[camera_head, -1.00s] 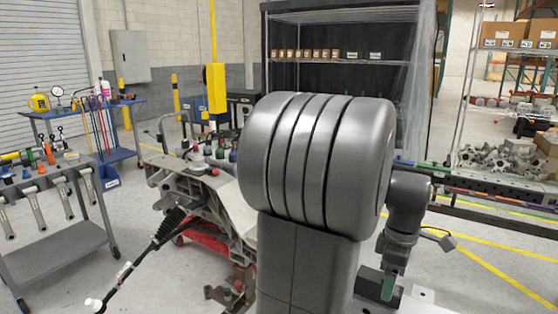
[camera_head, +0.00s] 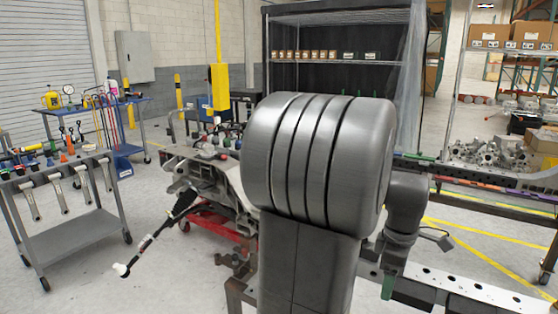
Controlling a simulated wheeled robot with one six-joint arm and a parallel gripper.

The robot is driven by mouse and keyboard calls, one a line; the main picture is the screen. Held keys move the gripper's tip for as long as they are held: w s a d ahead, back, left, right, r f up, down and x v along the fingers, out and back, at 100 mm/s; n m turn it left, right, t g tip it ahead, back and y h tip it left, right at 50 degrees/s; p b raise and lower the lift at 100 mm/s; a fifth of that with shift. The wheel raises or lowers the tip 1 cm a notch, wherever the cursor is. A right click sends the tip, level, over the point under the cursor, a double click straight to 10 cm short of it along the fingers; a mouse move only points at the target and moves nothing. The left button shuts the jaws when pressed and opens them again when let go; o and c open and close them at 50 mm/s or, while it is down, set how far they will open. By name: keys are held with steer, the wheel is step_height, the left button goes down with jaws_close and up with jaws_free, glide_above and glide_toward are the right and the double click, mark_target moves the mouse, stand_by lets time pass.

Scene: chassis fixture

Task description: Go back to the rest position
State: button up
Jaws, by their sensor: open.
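My gripper (camera_head: 388,287) is at the lower right, beyond the large grey arm joint that fills the middle of the view. It points down, and a green fingertip shows. It is open, with nothing seen in it, though much of it is hidden. The chassis fixture (camera_head: 205,172) stands behind and to the left of my arm, on a red base, partly hidden by the arm. A perforated metal beam (camera_head: 470,292) runs to the right beside the gripper; I cannot tell whether they touch.
A grey tool cart (camera_head: 75,218) stands at left, with a blue cart (camera_head: 128,150) behind it. A black shelving rack (camera_head: 335,62) is at the back. A long rail table (camera_head: 480,180) crosses the right. Bare floor lies at the lower left.

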steer(key=w+f+n+t+p, duration=0.1)
steer(key=w+f, duration=0.2)
steer(key=w, duration=0.5)
steer(key=shift+w+a+h+p, duration=0.2)
steer(key=shift+w+h+p, duration=0.1)
